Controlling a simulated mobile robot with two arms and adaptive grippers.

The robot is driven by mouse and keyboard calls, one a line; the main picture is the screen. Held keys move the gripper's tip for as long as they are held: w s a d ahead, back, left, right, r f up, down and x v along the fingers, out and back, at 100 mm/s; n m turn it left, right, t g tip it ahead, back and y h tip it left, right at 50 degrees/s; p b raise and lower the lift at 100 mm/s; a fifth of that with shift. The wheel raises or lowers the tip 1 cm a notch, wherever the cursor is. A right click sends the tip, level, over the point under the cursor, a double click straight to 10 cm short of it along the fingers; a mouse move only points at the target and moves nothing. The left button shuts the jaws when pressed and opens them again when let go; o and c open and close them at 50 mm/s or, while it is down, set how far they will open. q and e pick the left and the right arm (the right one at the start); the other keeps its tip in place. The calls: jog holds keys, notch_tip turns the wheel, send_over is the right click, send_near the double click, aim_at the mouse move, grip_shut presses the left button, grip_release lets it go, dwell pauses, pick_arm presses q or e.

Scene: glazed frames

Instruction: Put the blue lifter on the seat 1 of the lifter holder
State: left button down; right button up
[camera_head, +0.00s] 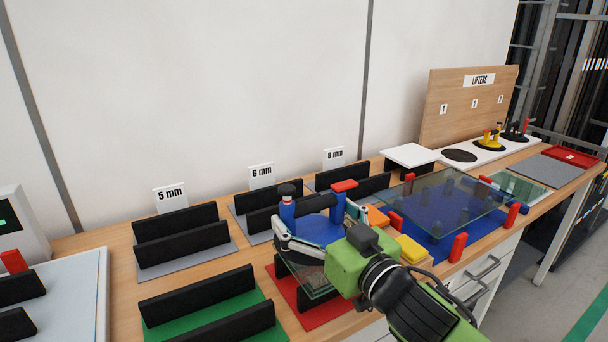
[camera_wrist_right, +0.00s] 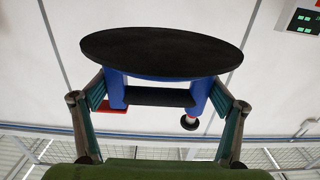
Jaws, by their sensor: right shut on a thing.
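The blue lifter (camera_head: 320,231) is in my right gripper (camera_head: 322,243), held in the air over the front of the table. It has two blue posts, one with a red lever and one with a black knob. In the right wrist view the lifter's black round pad (camera_wrist_right: 162,52) is above the gripper, and the fingers (camera_wrist_right: 160,100) are shut at the sides of its handle. The black disc of seat 1 (camera_head: 459,155) is bare. My left gripper is not in view.
A yellow lifter (camera_head: 490,140) is on seat 2 and a black lifter (camera_head: 515,132) on seat 3. A glass pane (camera_head: 440,200) lies over a blue mat between red stops. A white raised plate (camera_head: 411,155) is left of seat 1. Black racks (camera_head: 180,220) fill the left.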

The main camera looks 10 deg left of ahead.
jog(key=shift+s+d, duration=0.2)
jog(key=s+d+f+m+t+h, duration=0.1)
jog(key=s+d+f+m+h, duration=0.2)
jog(key=d, duration=0.8)
jog(key=s+d+f+m+t+h, duration=0.2)
jog(key=s+d+f+m+h, duration=0.2)
jog(key=s+d+f+h, duration=0.3)
jog(key=shift+s+d+f+h, duration=0.3)
jog(key=shift+s+d+f, duration=1)
jog(key=shift+d+f, duration=1.2)
jog(key=shift+d+r+t, duration=0.1)
jog(key=shift+r+t, duration=0.1)
jog(key=shift+t, duration=0.1)
